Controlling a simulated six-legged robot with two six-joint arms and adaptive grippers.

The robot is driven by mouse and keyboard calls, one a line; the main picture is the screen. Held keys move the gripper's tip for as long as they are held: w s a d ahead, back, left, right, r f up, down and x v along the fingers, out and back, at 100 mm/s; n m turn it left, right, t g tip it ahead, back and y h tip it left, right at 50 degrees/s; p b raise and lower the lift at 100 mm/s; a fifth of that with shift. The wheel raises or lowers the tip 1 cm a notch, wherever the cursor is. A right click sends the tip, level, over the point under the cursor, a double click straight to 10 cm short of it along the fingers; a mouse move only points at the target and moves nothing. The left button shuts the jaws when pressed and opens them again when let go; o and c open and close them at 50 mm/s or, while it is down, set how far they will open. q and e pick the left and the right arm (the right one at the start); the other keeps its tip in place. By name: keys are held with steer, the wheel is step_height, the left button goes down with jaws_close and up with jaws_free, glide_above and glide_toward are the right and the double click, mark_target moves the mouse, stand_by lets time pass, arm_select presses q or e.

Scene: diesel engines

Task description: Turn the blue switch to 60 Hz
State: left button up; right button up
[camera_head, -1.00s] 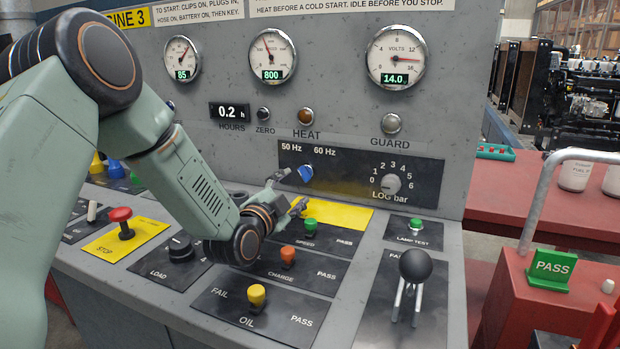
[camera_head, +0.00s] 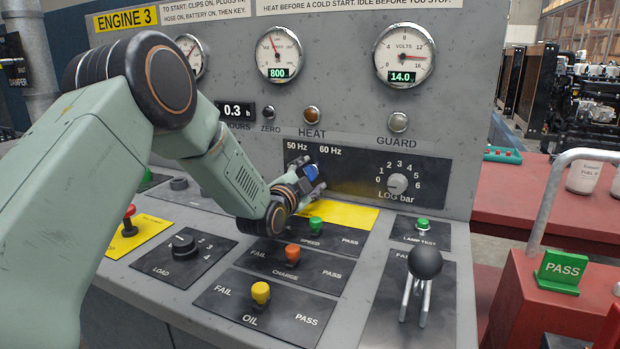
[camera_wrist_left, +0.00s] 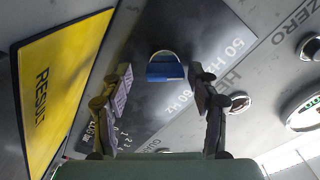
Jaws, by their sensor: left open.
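The blue switch (camera_head: 311,172) is on the dark panel below the 50 Hz (camera_head: 297,147) and 60 Hz (camera_head: 329,151) labels. It also shows in the left wrist view (camera_wrist_left: 165,66). I cannot tell for sure which label it points to. My left gripper (camera_head: 309,177) is close in front of the switch, with its fingers apart. In the left wrist view the left gripper (camera_wrist_left: 162,80) is open, with one finger on each side of the switch. No contact is visible. My right gripper is out of view.
The LOG bar knob (camera_head: 397,183) is to the right on the same panel. Below are the yellow plate (camera_head: 350,215), the green SPEED knob (camera_head: 316,223), the orange CHARGE knob (camera_head: 292,251) and the yellow OIL knob (camera_head: 260,292). A black-balled lever (camera_head: 425,262) stands at the right.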

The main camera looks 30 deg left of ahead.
arm_select(q)
steer(key=shift+s+a+r, duration=0.3)
steer(key=shift+s, duration=0.15)
steer(key=shift+w+d+f, duration=0.2)
steer(key=shift+w, duration=0.15)
steer(key=c, duration=0.5)
steer(key=shift+s+a, duration=0.1)
steer(key=shift+c, duration=1.4)
steer(key=c, duration=0.4)
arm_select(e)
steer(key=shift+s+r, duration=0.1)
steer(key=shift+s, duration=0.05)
